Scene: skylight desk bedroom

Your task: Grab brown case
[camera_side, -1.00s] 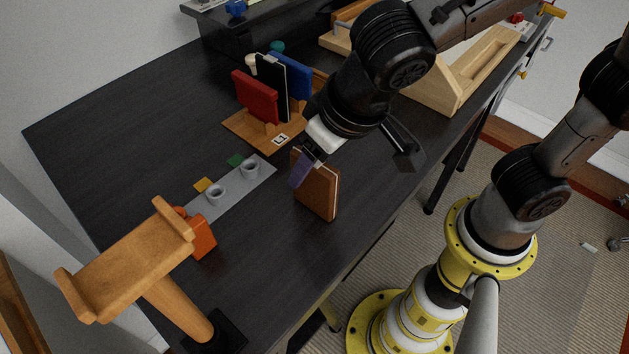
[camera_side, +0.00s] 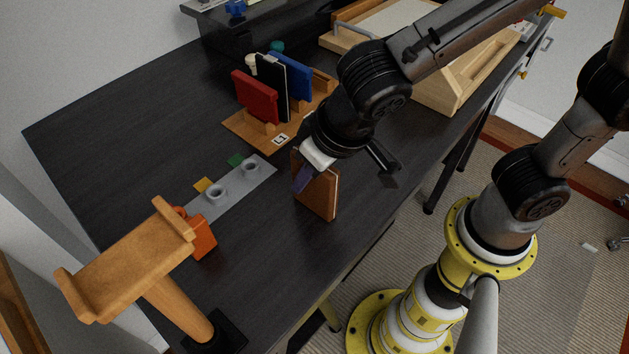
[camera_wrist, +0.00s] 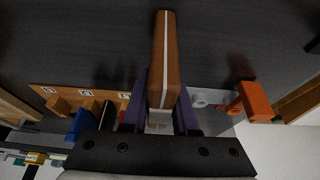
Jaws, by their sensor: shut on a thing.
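The brown case (camera_side: 318,193) stands upright on the dark desk, near its front edge, in the side view. It is a thin brown block with a pale line along its edge. My gripper (camera_side: 303,178) is over its top end, with a purple finger against its left face; the other finger is hidden there. In the wrist view the case (camera_wrist: 165,62) lies between the two purple fingers of my gripper (camera_wrist: 160,105), which are closed on both its faces. Whether its base still touches the desk is hard to tell.
A wooden rack (camera_side: 246,131) with red, black and blue cases stands behind. A grey strip with two cups (camera_side: 233,187) lies left of the brown case. An orange block (camera_side: 203,240) and wooden stand (camera_side: 130,262) are front left. A wooden box (camera_side: 458,86) is back right.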

